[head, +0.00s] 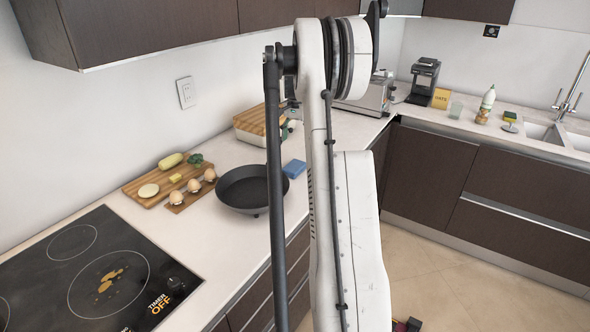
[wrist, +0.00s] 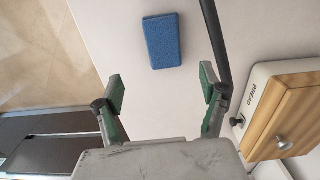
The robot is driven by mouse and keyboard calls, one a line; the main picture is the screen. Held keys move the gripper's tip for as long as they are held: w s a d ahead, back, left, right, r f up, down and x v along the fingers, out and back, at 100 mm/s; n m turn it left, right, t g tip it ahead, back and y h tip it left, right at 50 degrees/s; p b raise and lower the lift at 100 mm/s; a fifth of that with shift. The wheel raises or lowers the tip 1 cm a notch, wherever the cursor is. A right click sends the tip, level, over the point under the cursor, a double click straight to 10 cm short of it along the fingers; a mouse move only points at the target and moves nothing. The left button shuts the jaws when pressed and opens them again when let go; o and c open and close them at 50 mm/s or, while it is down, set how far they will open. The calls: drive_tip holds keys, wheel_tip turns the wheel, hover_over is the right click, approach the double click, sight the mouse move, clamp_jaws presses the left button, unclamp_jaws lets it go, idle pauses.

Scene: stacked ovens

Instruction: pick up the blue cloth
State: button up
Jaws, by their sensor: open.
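The blue cloth (head: 294,168) is a small flat folded block on the white counter, just right of the black pan, partly beside my arm in the head view. In the wrist view the blue cloth (wrist: 162,41) lies flat on the counter, fully visible, beyond the fingertips and centred between them. My gripper (wrist: 162,82) is open and empty, its two green-padded fingers spread wide, apart from the cloth. In the head view my arm stands in front of the counter and I cannot make out the fingers.
A black frying pan (head: 240,205) sits left of the cloth. A cutting board (head: 143,195) with food and a cooktop (head: 85,270) are farther left. A wooden-lidded bread box (wrist: 283,125) stands right in the wrist view. A dark rod passes beside the right finger. Counter around the cloth is clear.

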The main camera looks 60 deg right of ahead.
hover_over(295, 165)
drive_tip(key=f, duration=0.5)
drive_tip(key=shift+s+d+f, duration=0.1)
drive_tip(key=shift+s+f, duration=0.2)
drive_tip(key=shift+f, duration=0.1)
drive_tip(key=shift+w+f+p, duration=0.2)
drive_tip(key=shift+f, duration=1.15)
drive_tip(key=shift+w+f+p, duration=0.15)
drive_tip(key=shift+f, duration=1.15)
drive_tip(key=c, duration=1.2)
drive_tip(key=shift+r, duration=0.1)
